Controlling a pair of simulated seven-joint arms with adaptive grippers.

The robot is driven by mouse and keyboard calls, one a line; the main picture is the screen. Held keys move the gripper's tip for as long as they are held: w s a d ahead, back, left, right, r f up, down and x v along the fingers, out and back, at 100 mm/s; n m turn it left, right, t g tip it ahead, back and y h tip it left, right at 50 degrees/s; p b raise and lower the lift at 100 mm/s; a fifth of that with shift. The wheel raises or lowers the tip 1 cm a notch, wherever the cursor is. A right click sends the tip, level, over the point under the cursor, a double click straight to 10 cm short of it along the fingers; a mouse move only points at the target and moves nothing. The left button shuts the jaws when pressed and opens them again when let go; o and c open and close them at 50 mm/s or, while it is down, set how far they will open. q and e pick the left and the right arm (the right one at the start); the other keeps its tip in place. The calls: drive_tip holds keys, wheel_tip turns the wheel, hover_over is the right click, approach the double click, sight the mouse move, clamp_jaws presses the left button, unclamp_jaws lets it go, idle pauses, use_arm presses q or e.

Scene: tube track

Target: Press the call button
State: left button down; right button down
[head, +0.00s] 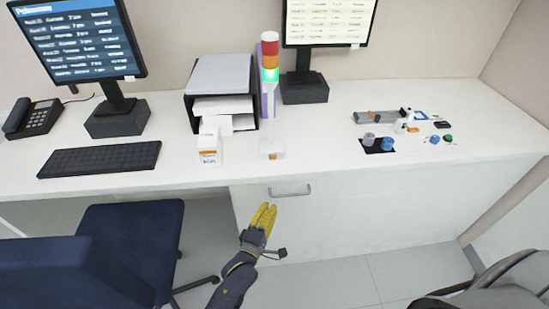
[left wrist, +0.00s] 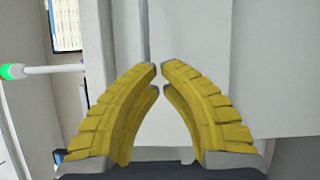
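I cannot make out for sure which thing is the call button. Small round pieces, a blue one (head: 434,139) and a green one (head: 447,138), sit on the right part of the white counter (head: 330,150). My left gripper (head: 267,206) has yellow ridged fingers and is in front of the counter's front panel, below the drawer handle (head: 290,192), well left of those pieces. In the left wrist view its fingertips (left wrist: 158,67) nearly meet, with nothing between them. My right gripper is not in view.
A signal tower (head: 270,58) with its green part lit stands by a paper tray (head: 221,85). A keyboard (head: 100,159), phone (head: 33,118) and blue chair (head: 130,250) are left.

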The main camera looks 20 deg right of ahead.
sight(278, 170)
use_arm(q)
drive_tip(key=s+d+r+n+t+h, duration=0.1)
drive_tip(key=r+n, duration=0.6)
drive_tip(key=r, duration=0.1)
drive_tip(key=s+d+r+n+t+h, duration=0.1)
drive_tip(key=s+d+r+n+h, duration=0.1)
drive_tip(key=r+n, duration=0.5)
drive_tip(key=shift+r+n+t, duration=0.3)
drive_tip(key=shift+r, duration=0.1)
drive_tip(key=shift+w, duration=0.1)
drive_tip(key=shift+w+d, duration=0.25)
drive_tip(key=shift+w, duration=1.15)
drive_tip(key=shift+w+d, duration=0.3)
drive_tip(key=shift+w, duration=1.05)
drive_tip(key=shift+w+d, duration=0.25)
drive_tip(key=shift+w, duration=1.15)
drive_tip(key=shift+w, duration=0.35)
